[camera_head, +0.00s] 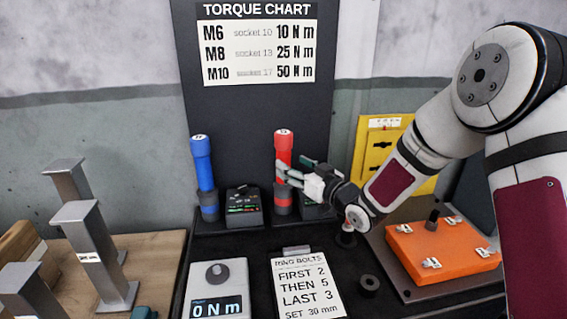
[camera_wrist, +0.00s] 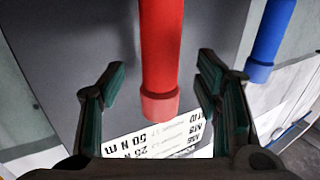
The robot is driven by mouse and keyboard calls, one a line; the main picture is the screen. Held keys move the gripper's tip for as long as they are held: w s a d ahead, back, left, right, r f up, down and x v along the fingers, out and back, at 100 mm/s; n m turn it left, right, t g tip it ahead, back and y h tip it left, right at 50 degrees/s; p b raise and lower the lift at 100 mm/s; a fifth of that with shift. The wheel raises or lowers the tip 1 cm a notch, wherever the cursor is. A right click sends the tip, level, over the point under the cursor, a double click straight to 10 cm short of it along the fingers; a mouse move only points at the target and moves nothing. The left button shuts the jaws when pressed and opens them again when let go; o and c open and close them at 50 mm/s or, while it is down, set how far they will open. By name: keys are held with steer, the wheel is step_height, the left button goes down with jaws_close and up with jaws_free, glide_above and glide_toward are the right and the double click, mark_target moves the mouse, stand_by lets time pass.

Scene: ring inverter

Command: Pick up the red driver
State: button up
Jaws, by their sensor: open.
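The red driver (camera_head: 283,143) stands upright in a dark holder at the back of the bench in the head view, a white tag on its top. My gripper (camera_head: 291,172) is at the driver's right side, its fingers reaching left across the lower part of the red handle. In the wrist view, turned over, the red driver (camera_wrist: 160,45) shows between my two open fingers, with visible gaps on both sides. My fingers do not appear to touch it. The driver's lower part is partly hidden by my gripper in the head view.
A blue driver (camera_head: 203,165) stands upright to the left, with a small dark display unit (camera_head: 244,206) between the two drivers. A torque meter (camera_head: 216,290) and a bolt note (camera_head: 307,284) lie in front. An orange block (camera_head: 440,252) is at the right.

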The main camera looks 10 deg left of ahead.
mark_target(288, 159)
steer(key=x, duration=0.5)
steer(key=shift+a+r, duration=0.1)
steer(key=shift+r, duration=0.05)
steer(key=c, duration=1.3)
steer(key=shift+r, duration=0.15)
jaws_close()
steer(key=shift+r, duration=0.1)
